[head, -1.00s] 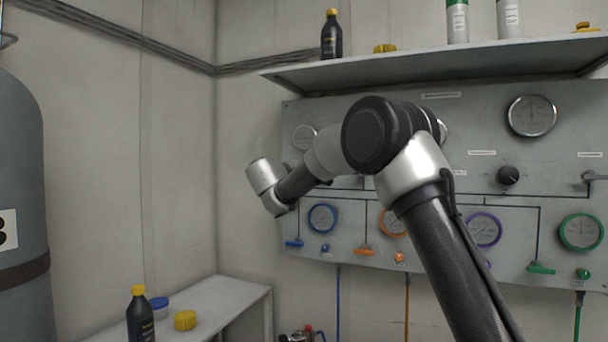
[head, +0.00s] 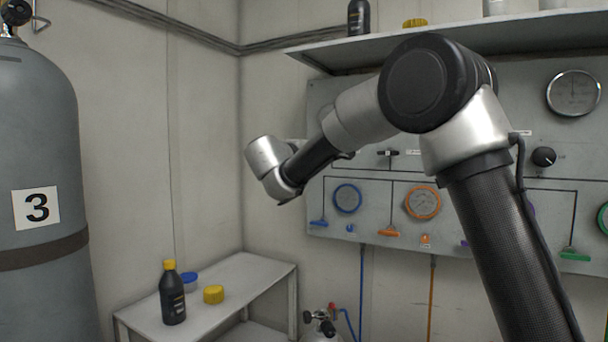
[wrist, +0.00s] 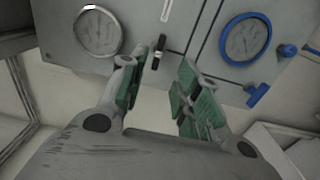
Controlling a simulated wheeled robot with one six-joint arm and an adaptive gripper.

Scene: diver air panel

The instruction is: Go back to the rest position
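My gripper (wrist: 160,98) shows in the wrist view with its two green-padded fingers apart and nothing between them. It points at the air panel (wrist: 190,65). In the head view my arm reaches up and bends to the left in front of the panel (head: 456,200), and the gripper's fingers are hidden or too small to tell there. The blue-rimmed gauge (wrist: 246,38) and its blue valve handle (wrist: 257,94) are to the right of the fingers in the wrist view. A silver-rimmed gauge (wrist: 98,32) and a small black handle (wrist: 158,50) are above the fingers.
A large grey cylinder (head: 40,130) marked 3 stands at the left. A low bench (head: 232,282) holds a dark bottle (head: 172,295), a blue cap (head: 190,281) and a yellow cap (head: 213,294). A shelf (head: 400,45) overhangs the panel. Space left of my arm is open.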

